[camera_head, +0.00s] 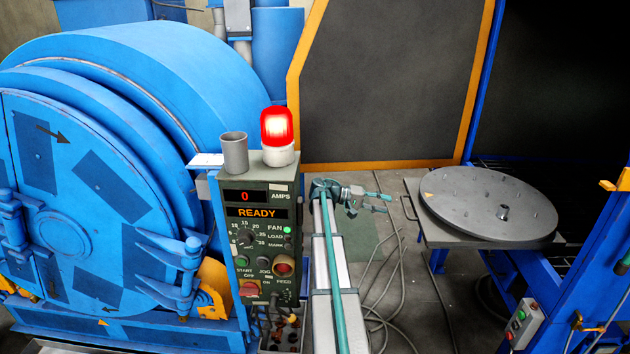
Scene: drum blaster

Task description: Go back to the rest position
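My gripper (388,203) is right of the control panel and left of the round turntable, pointing to the right. Its two teal fingers are apart with nothing between them, so it is open and empty. My arm, grey-white and teal, runs from the bottom centre of the picture up to the gripper. The gripper appears clear of the things around it.
The control panel (258,226) reads "0" amps and "READY". A lit red beacon (277,127) and a grey cup (234,153) stand on it. A blue drum machine (90,190) fills the left. The turntable (465,212) is at right. Loose cables (398,275) lie on the floor.

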